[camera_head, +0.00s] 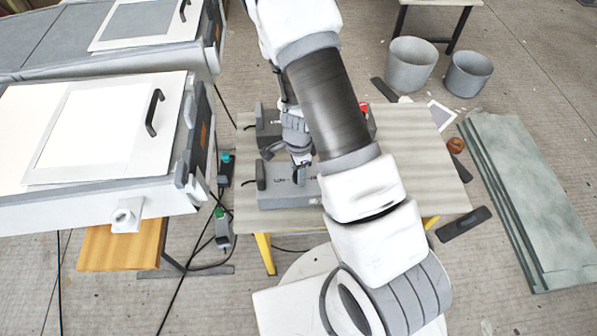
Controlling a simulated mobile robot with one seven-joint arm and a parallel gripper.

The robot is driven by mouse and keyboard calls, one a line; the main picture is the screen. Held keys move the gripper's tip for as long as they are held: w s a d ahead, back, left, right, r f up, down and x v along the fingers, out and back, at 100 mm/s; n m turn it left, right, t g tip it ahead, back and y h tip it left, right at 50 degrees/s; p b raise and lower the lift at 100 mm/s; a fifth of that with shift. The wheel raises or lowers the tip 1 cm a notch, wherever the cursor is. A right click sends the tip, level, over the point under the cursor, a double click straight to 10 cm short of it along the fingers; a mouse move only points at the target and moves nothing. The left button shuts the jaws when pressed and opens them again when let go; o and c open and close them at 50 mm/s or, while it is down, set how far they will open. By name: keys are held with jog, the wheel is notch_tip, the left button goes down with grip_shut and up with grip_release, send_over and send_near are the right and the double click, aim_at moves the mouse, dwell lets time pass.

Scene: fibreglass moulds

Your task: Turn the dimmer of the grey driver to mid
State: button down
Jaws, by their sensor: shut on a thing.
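The grey driver (284,191) is a flat grey box on the near part of a light wooden table, with a dark upright block at its left end and small dark print on top. My gripper (300,176) points down over the driver's top and is shut on a small dark knob there, which I take to be the dimmer. The fingers hide most of the knob, so its setting cannot be read. My arm covers the driver's right part. A second dark grey box (268,130) stands behind it, partly hidden by my arm.
A small red part (364,107) shows right of my arm. White cabinets with black handles (154,112) stand at the left. Two grey buckets (409,64) and stacked greenish slabs (530,190) are at the right. The table's (420,160) right side is clear.

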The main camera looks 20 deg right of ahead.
jog(key=n+b, duration=0.1)
jog(key=n, duration=0.3)
jog(key=shift+f+b, duration=0.1)
jog(key=shift+b, duration=0.25)
jog(key=n+b, duration=0.2)
jog(key=n, duration=0.2)
jog(key=shift+n, duration=0.3)
jog(key=n+b, duration=0.1)
jog(key=n, duration=0.3)
jog(key=shift+b, duration=0.4)
jog(key=shift+n+b, duration=0.6)
jog(key=shift+n, duration=1.4)
jog(key=shift+c, duration=2.2)
grip_release()
notch_tip(320, 180, up, 18)
jog(key=p, duration=0.2)
jog(key=shift+f, duration=0.15)
